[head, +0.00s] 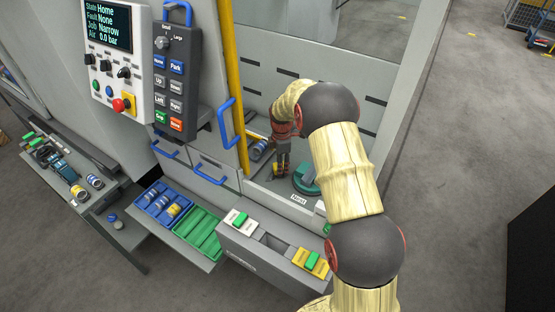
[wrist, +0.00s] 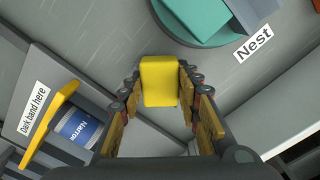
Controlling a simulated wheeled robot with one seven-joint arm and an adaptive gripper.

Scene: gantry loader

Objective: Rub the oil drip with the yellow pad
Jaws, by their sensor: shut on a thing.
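My gripper (head: 281,168) reaches down inside the loader's bay. In the wrist view, its fingers (wrist: 158,88) are closed around the yellow pad (wrist: 160,80), which sits between the fingertips over the grey floor. I cannot tell whether the pad touches the floor. The oil drip is not seen in either view; the pad, fingers or arm may hide it.
A round teal base marked Nest (wrist: 195,22) stands just beyond the pad; it also shows in the head view (head: 304,181). A blue-labelled Narrow roll (wrist: 80,129) lies at left, near a "Dark band here" label (wrist: 33,108). A yellow post (head: 233,90) stands left of my arm.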

